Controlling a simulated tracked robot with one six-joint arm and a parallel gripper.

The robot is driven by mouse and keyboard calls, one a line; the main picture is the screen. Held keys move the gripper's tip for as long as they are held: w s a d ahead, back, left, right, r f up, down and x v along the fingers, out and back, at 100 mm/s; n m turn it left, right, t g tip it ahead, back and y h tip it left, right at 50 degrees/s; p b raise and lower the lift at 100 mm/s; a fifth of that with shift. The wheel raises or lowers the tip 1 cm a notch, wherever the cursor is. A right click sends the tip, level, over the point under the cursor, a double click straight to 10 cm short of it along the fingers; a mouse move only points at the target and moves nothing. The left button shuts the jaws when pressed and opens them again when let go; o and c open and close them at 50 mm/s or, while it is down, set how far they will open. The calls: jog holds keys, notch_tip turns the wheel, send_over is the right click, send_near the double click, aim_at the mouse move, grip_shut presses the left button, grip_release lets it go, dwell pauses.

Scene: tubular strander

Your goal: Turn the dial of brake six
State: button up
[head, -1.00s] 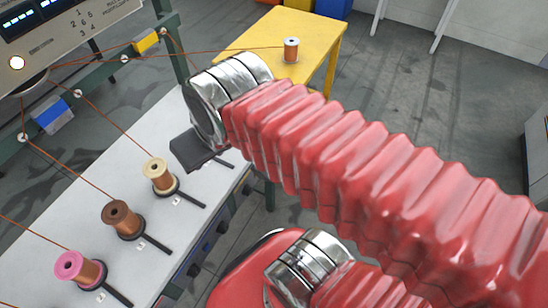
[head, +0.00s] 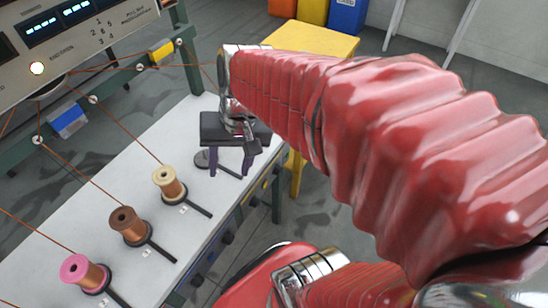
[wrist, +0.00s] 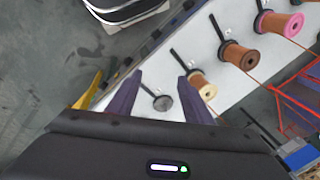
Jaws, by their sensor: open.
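My gripper (head: 230,172) is open and empty, its two purple fingers pointing down over the far end of the white bench (head: 120,165). It also shows in the wrist view (wrist: 159,76). Between and beyond the fingers lies a bare dark spool base (wrist: 162,103) with a rod. Dark dials sit on the bench's front face, among them a nearer one (head: 197,280) and a farther one (head: 228,237). The gripper is apart from these dials. No number is readable on them, so I cannot tell which is brake six.
Pink (head: 84,273), brown (head: 130,226) and cream-topped (head: 170,183) spools stand on the bench with wires rising from them. A control panel (head: 70,30) is at upper left. A yellow table (head: 312,38) stands behind my arm. Grey floor lies right of the bench.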

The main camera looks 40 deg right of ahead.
jog(key=w+d+f+m+t+y, duration=0.25)
jog(key=d+f+m+y, duration=0.65)
jog(key=d+f+m, duration=0.75)
jog(key=s+d+f+m+t, duration=0.2)
jog(key=d+f+m+t, duration=0.4)
jog(key=d+f+m, duration=0.15)
jog(key=m+t+h, duration=0.4)
jog(key=m+t, duration=0.2)
jog(key=m, duration=0.3)
send_near(281, 172)
jog(key=v, duration=0.5)
jog(key=shift+s+d, duration=0.15)
jog(key=x, duration=1.4)
jog(key=shift+s+r, duration=0.1)
jog(key=c, duration=1.1)
